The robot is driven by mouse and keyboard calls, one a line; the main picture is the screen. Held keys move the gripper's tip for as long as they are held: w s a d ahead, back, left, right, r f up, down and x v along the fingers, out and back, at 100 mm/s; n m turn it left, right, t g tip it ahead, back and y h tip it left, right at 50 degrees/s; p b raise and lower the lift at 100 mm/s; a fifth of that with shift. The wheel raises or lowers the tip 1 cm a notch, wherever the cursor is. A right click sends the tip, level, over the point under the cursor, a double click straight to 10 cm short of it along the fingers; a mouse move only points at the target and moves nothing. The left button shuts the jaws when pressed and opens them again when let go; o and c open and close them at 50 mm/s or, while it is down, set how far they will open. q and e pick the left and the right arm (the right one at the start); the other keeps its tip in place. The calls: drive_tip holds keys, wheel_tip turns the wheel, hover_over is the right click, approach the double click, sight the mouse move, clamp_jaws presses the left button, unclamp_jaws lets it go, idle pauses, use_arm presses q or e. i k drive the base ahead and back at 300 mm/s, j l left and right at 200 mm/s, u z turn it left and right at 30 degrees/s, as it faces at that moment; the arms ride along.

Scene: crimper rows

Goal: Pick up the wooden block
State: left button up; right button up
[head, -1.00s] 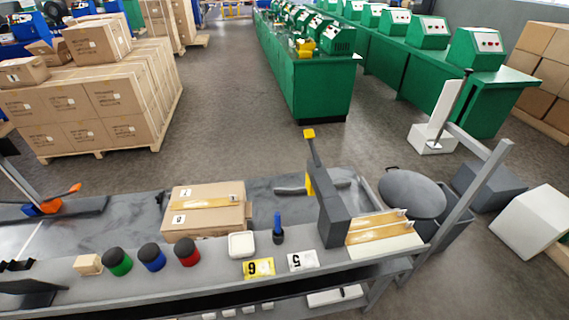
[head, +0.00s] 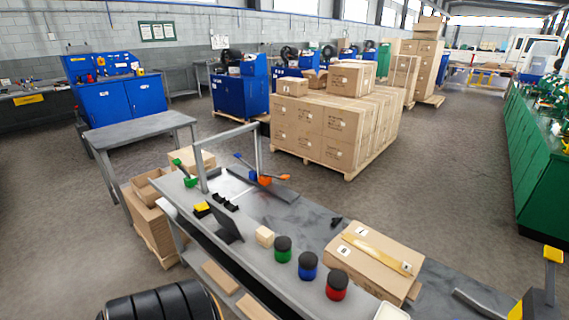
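The wooden block (head: 265,236) is a small pale cube in the head view. It sits on the grey workbench (head: 318,228), between a dark angled stand and a green jar with a black lid. Nothing is touching it from above and it is fully visible. Neither of my grippers shows in this view.
Green (head: 283,249), blue (head: 308,266) and red (head: 337,285) jars stand in a row right of the block. A cardboard box (head: 375,258) lies farther right. The dark stand (head: 227,224) is at its left. Black tyres (head: 160,303) are at the lower left.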

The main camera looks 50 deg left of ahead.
sight(265, 237)
drive_tip(key=u, duration=1.85)
